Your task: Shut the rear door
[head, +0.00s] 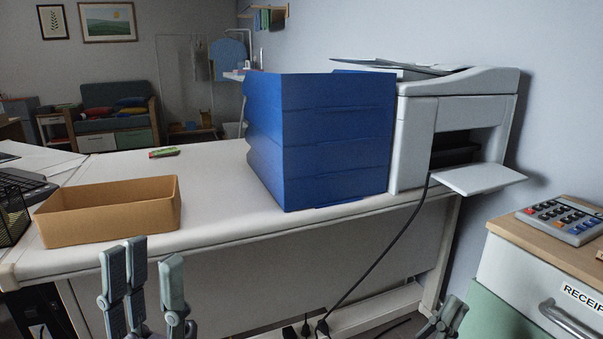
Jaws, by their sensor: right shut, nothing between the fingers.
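The grey-white printer (412,145) stands at the right end of the desk, against the wall. A flat light flap (480,179), which looks like the rear door, sticks out almost level below a dark opening in its side. A black cable runs down from beside the opening. My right gripper (450,308) is shut and empty at the bottom, below the flap and well apart from it. Its wrist is cut off by the frame. My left gripper (150,262) is open and empty at the lower left, in front of the desk edge.
A blue tray stack (335,140) stands left of the printer. A tan open box (110,212) sits near the desk's front edge. A cabinet with a calculator (565,221) stands at the right.

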